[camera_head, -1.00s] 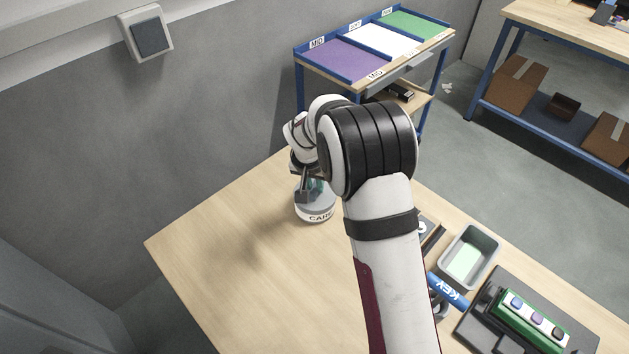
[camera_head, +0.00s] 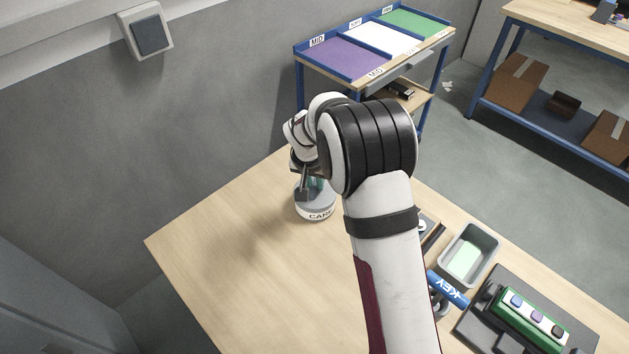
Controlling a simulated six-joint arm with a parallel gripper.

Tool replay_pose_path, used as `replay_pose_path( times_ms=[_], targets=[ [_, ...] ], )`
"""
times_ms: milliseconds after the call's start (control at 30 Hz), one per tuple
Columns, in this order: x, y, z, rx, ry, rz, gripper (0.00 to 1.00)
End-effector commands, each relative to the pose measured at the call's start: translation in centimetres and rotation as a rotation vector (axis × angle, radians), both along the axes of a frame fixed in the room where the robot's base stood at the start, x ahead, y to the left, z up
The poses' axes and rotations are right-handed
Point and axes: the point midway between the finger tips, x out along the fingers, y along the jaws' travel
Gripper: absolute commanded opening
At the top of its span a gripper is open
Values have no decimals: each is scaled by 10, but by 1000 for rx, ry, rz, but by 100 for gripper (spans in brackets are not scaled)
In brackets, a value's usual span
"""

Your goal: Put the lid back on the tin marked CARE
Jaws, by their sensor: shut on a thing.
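The tin marked CARE (camera_head: 320,214) stands upright on the wooden table, a round pale tin with a dark-lettered label. My gripper (camera_head: 312,190) is directly over it, pointing down, shut on the lid at the tin's top. Little of the lid shows. My wrist and arm hide much of the gripper and the tin's right side. I cannot tell whether the lid is seated on the tin or just above it.
A grey tray (camera_head: 470,256), a blue KEY-marked piece (camera_head: 448,289) and a green block with buttons (camera_head: 529,319) on a dark base are at the table's right. The table's left side is clear. A cart with purple, white and green sections (camera_head: 345,60) stands behind.

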Motion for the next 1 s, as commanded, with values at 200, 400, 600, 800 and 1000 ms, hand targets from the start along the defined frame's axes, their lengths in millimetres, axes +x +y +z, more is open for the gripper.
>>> replay_pose_path(
  times_ms=[200,400,600,800,1000],
  targets=[
    [0,0,-3,0,0,0,0],
    [0,0,-2,0,0,0,0],
    [0,0,-3,0,0,0,0],
    [0,0,-3,0,0,0,22],
    [0,0,-3,0,0,0,55]
  ],
)
